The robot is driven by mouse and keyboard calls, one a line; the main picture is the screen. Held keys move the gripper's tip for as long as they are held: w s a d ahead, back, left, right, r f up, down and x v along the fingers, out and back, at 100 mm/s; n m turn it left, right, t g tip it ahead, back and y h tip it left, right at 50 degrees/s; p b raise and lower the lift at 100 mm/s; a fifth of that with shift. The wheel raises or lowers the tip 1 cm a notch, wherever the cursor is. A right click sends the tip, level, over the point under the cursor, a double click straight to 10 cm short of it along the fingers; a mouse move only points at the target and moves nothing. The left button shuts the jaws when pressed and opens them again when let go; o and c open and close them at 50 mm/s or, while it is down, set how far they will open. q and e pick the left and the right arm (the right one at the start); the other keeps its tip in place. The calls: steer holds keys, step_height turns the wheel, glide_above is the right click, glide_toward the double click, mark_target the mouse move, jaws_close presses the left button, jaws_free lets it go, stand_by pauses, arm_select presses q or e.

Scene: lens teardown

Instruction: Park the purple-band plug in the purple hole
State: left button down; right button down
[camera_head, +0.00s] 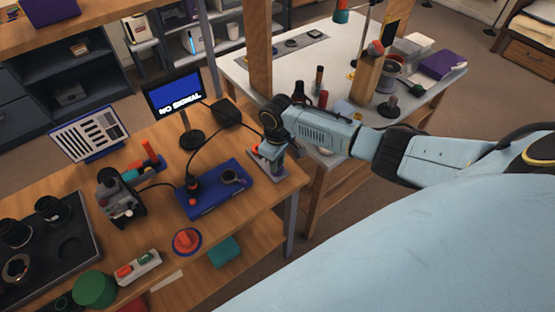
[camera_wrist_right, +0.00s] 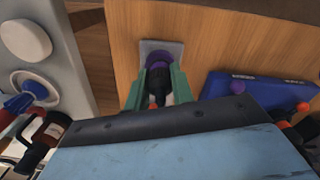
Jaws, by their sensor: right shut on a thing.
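My right gripper (camera_head: 268,150) is over the right end of the wooden bench in the head view. In the right wrist view its green fingers (camera_wrist_right: 158,92) are shut on a dark plug (camera_wrist_right: 157,78) with a purple band. The plug is over a small grey plate (camera_wrist_right: 174,47); whether it touches the plate I cannot tell. The plate's edge also shows below the gripper in the head view (camera_head: 268,172). A blue block (camera_head: 214,204) lies to the left of the gripper. A purple spot (camera_wrist_right: 238,87) shows on the block in the wrist view. My left gripper is not in view.
A black plug with an orange-red band (camera_head: 194,187) stands on the blue block. Black cables run nearby. A monitor (camera_head: 173,91) stands behind, and a grey instrument (camera_head: 119,197) stands to the left. A white table (camera_head: 335,62) with bottles and tools is behind the arm.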

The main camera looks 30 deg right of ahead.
steer(key=c, duration=1.1)
jaws_free()
step_height(320, 180, up, 13)
steer(key=shift+r+p, duration=0.2)
steer(key=shift+p, duration=0.55)
